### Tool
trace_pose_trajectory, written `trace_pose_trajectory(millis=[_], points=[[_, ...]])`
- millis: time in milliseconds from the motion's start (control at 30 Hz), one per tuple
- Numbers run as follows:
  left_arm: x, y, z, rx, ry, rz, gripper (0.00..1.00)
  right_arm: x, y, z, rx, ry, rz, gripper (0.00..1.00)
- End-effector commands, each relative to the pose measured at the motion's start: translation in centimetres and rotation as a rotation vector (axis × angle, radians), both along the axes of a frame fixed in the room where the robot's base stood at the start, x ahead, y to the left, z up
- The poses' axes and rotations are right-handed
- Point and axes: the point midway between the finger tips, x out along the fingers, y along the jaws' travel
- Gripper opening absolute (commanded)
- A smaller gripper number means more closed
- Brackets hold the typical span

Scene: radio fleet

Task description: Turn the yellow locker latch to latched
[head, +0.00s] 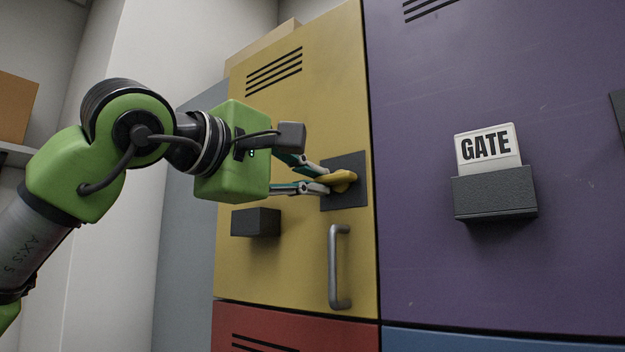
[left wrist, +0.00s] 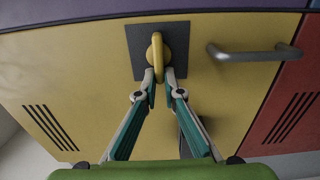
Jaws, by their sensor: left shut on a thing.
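The yellow locker (head: 290,120) stands in the middle of the head view with its door closed. Its yellow latch (head: 342,181) sits on a dark square plate (head: 353,163) on the right side of the door. My left gripper (head: 327,180) reaches in from the left and is shut on the latch. In the left wrist view the latch (left wrist: 155,55) lies between the two fingertips (left wrist: 160,78), with its rounded knob in front of the dark plate. The fingers partly hide the latch in the head view. My right gripper is not in view.
A grey bar handle (head: 335,267) is just below the latch, and a dark empty-looking holder (head: 256,222) is lower left on the door. The purple locker (head: 480,270) at right bears a holder with a GATE card (head: 487,146). A red locker (head: 300,325) is below.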

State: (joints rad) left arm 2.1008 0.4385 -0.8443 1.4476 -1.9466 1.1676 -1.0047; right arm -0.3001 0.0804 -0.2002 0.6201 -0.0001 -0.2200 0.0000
Motion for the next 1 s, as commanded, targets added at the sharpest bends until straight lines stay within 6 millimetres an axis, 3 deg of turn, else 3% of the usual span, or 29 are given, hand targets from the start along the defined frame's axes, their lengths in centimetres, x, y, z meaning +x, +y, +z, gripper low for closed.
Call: trace_pose_trajectory(millis=[167, 200, 233, 667, 1000], points=[[0.1, 0.0, -0.1, 0.000, 0.003, 0.001, 0.00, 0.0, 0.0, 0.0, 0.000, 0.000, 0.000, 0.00], [0.1, 0.0, -0.1, 0.000, 0.003, 0.001, 0.18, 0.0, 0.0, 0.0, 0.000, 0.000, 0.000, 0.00], [0.1, 0.0, -0.1, 0.000, 0.003, 0.001, 0.25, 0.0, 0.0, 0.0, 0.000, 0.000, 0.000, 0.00], [-0.5, 0.4, 0.0, 0.000, 0.000, 0.000, 0.25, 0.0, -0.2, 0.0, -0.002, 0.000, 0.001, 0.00], [-5.7, 4.3, 0.1, -0.001, -0.003, 0.001, 0.25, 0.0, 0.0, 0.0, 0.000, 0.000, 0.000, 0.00]])
